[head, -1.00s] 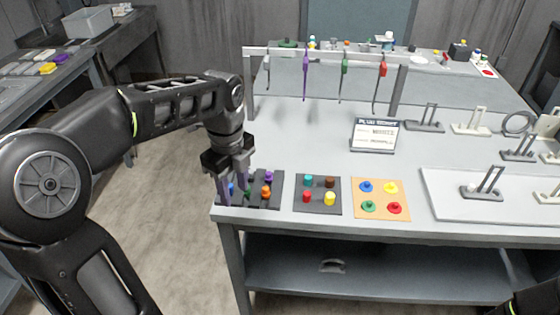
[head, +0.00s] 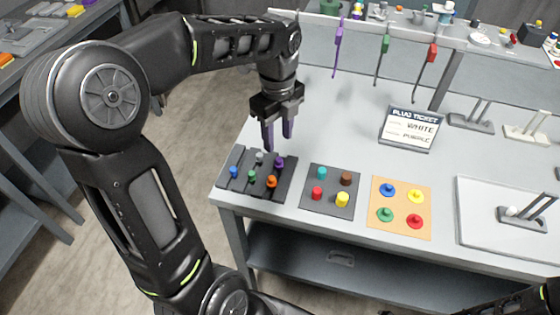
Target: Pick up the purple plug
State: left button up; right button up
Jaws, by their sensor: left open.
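The purple plug (head: 280,163) stands in the dark plug board (head: 238,187) at the table's left front corner. Blue, green, grey-white and orange plugs stand in the same board. My left gripper (head: 278,147) is open and empty, its two fingers pointing down. It is above the back of the board, close to the purple plug in the picture; the exact gap is hard to tell. My right gripper is not in view; only a dark part of my right arm shows at the bottom right corner.
To the right are a dark board (head: 312,199) with coloured pegs and an orange board (head: 401,229) with round knobs. A plug ticket (head: 411,128) reading white and purple stands behind. A rail (head: 370,30) with hanging coloured tools spans the back. A pale tray (head: 475,238) lies at right.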

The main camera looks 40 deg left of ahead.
aim_at(279, 159)
pick_arm(q)
jog(key=shift+f, duration=0.85)
jog(key=shift+f, duration=0.1)
jog(key=f, duration=0.2)
jog(key=f+p, duration=0.1)
jog(key=f, duration=0.2)
jog(key=shift+s+d, duration=0.1)
jog(key=shift+d, duration=0.1)
jog(key=shift+c, duration=0.5)
grip_shut()
